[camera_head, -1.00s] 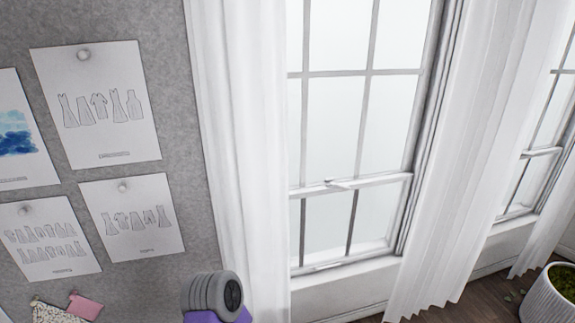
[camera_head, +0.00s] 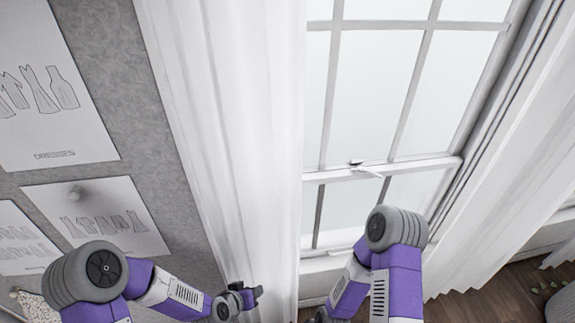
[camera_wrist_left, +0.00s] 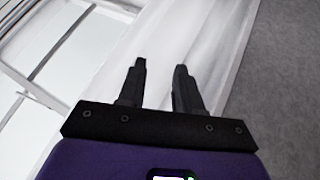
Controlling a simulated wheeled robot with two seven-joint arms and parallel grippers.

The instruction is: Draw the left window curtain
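The left window curtain (camera_head: 235,120) is white and hangs in folds along the left side of the window (camera_head: 375,75), leaving the panes uncovered. My left gripper (camera_head: 256,293) is in front of the curtain's lower part in the head view. In the left wrist view my left gripper (camera_wrist_left: 161,72) has its two dark fingers apart with nothing clearly between them. The pale curtain (camera_wrist_left: 215,60) fills the view behind the fingers; I cannot tell whether they touch it. My right arm reaches down in front of the window, and its gripper is below the picture's edge.
A grey pinboard (camera_head: 130,95) with paper sheets is left of the curtain. Another white curtain (camera_head: 510,180) hangs at the window's right side. A window latch (camera_head: 362,167) sits on the middle rail. Wooden floor (camera_head: 490,292) shows at the lower right.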

